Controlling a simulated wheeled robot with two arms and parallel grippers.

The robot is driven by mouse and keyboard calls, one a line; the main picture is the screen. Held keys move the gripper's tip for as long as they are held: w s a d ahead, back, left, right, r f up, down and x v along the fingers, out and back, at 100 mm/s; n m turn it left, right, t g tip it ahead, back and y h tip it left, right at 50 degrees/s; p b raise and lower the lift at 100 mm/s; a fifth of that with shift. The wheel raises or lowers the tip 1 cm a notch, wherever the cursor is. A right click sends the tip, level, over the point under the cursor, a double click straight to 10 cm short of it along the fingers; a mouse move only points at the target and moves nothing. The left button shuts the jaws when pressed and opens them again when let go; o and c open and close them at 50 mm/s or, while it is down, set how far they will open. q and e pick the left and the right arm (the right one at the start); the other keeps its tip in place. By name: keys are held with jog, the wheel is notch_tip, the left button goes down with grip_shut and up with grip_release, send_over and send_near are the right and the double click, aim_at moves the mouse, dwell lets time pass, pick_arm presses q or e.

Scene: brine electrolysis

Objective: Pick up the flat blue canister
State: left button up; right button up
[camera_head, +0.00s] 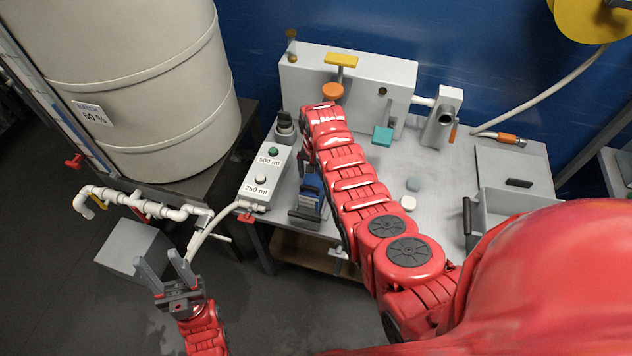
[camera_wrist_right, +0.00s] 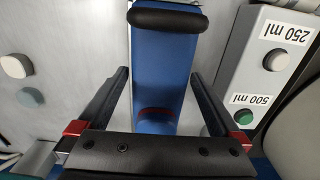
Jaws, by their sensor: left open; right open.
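The flat blue canister (camera_head: 309,201) stands at the left end of the grey worktable in the head view, partly hidden by my right arm. In the right wrist view the canister (camera_wrist_right: 160,62) has a blue body and a black bar handle (camera_wrist_right: 165,20) across the top of the picture. My right gripper (camera_wrist_right: 159,76) is open, with one finger on each side of the canister and a visible gap to each. In the head view my right arm mostly hides this gripper. My left gripper (camera_head: 165,264) is open and empty at the lower left, away from the canister.
A box with 500 ml and 250 ml buttons (camera_head: 262,180) stands left of the canister. A large beige tank (camera_head: 150,100) and white pipes (camera_head: 150,207) are further left. A white apparatus (camera_head: 375,90) stands behind. A grey bin (camera_head: 490,215) is at the right.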

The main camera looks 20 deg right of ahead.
jog(key=shift+f, duration=0.15)
grip_shut()
dwell(0.4)
